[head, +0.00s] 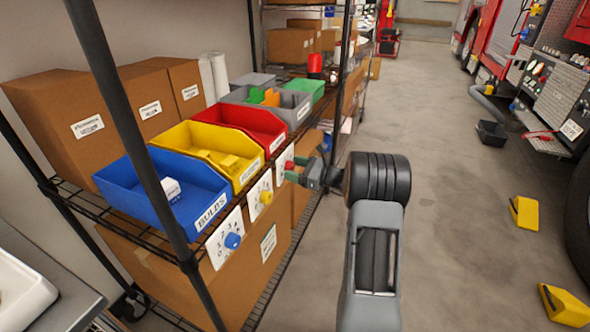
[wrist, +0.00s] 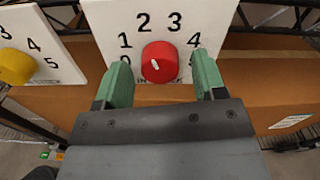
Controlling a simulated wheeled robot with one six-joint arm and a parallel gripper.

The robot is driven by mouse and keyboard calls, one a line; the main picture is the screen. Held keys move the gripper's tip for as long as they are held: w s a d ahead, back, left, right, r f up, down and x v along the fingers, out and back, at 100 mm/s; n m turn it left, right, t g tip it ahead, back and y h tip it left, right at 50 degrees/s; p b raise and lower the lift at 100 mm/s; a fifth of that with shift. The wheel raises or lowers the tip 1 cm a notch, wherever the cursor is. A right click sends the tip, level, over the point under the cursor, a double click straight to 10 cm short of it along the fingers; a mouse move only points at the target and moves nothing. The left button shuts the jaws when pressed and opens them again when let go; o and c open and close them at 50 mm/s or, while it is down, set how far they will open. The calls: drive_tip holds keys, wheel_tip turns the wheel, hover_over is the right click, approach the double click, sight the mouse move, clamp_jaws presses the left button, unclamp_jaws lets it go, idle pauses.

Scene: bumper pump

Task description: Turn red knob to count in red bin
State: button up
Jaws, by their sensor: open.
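The red knob (wrist: 159,62) sits on a white dial plate (wrist: 180,12) with printed numbers, in the wrist view. A short white mark on the knob slants up-left; which number it points to is not clear. My gripper (wrist: 162,76) is open, with one green finger on each side of the knob and a gap on both sides. In the head view the gripper (head: 303,172) is at the red knob (head: 288,165). The red bin (head: 258,128) stands on the shelf above that dial; I cannot make out items inside.
A yellow bin (head: 185,135) with yellow items and a blue bin (head: 150,190) with a white item stand beside it. The yellow knob (head: 266,198) and blue knob (head: 233,241) are on neighbouring dials. A dark shelf post (head: 130,120) stands in front; open floor lies to the right.

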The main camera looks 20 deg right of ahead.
drive_tip(key=shift+c, duration=0.5)
drive_tip(key=c, duration=0.8)
drive_tip(key=shift+f+b, duration=0.15)
drive_tip(key=shift+b, duration=0.25)
drive_tip(key=n+b, duration=0.2)
drive_tip(key=n, duration=0.1)
drive_tip(key=shift+f+b, duration=0.1)
drive_tip(key=shift+b, duration=0.25)
drive_tip(key=n+b, duration=0.4)
drive_tip(key=shift+n, duration=0.3)
drive_tip(key=shift+r+b, duration=0.2)
drive_tip(key=shift+b, duration=0.1)
